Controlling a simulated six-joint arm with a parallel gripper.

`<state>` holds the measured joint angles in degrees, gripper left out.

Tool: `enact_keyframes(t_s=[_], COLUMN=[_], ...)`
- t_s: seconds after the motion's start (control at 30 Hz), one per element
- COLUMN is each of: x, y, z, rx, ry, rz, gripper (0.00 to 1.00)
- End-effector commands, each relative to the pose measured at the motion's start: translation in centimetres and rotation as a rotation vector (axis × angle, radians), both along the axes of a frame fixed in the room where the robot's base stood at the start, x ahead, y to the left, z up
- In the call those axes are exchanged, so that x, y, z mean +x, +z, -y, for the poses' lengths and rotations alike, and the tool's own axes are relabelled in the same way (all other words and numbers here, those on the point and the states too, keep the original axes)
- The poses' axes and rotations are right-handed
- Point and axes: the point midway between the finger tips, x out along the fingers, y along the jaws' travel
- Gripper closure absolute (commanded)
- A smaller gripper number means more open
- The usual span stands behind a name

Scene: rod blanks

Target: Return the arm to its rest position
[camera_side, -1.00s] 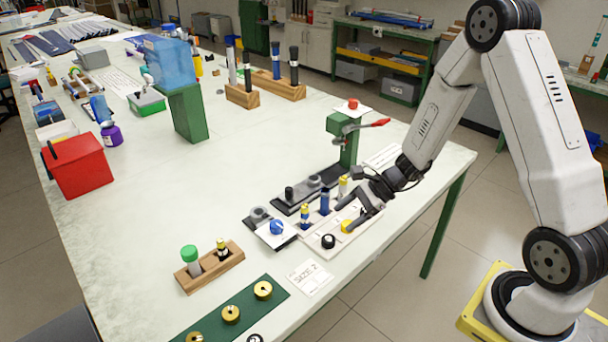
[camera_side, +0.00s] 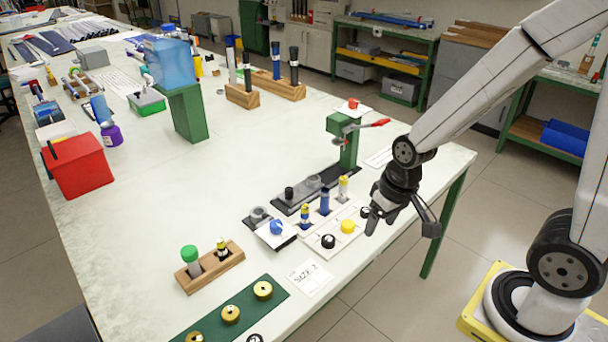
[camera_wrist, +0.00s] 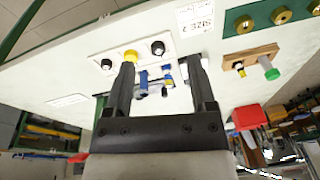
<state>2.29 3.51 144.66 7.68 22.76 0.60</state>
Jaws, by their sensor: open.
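My gripper (camera_side: 393,218) hangs over the front edge of the table at the right, pointing down, with its fingers apart and nothing between them. In the wrist view my gripper (camera_wrist: 162,80) also shows two spread dark fingers. The gripper is apart from the tray in the side view.
A green lever press (camera_side: 347,145) stands just behind the tray. A wooden block (camera_side: 212,270) holds a green-capped piece. A green strip (camera_side: 245,312) carries brass rings. The table's middle is clear, and open floor lies right of the table.

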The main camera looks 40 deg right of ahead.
Motion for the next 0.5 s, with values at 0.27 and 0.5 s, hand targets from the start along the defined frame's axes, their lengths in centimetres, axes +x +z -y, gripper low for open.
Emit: enact_keyframes(t_s=[0.27,0.5], x=[-0.03,-0.03], y=[1.0,1.0], z=[-0.23,-0.22], rx=[-0.078,-0.08], ry=[0.162,0.164], rz=[0.072,0.073], gripper=[0.28,0.28])
